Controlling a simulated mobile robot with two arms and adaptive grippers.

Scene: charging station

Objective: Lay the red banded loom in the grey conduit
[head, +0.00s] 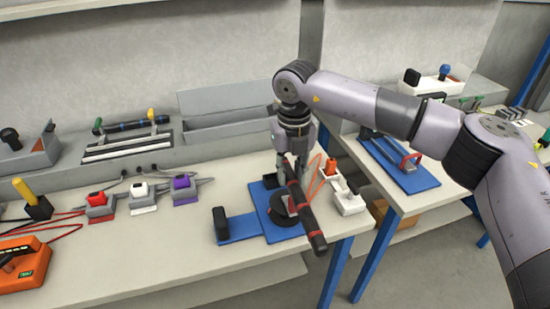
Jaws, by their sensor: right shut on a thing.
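The red banded loom (309,220) is a dark bar with red bands. My right gripper (293,170) points down and is shut on it, holding it above the blue board at the bench's right end. The loom's near end reaches toward the bench's front edge. The grey conduit (228,125) is a long trough along the back of the bench, left of my right gripper, with its lid (226,99) standing up behind it. The inside of the trough shows only in part. My left gripper is not in view.
A blue board (286,229) with a black disc lies under the loom. A white tray (348,202) with an orange item stands right of it. Red, white and purple plugs (141,190) sit at mid-bench. A gap separates this bench from the right one.

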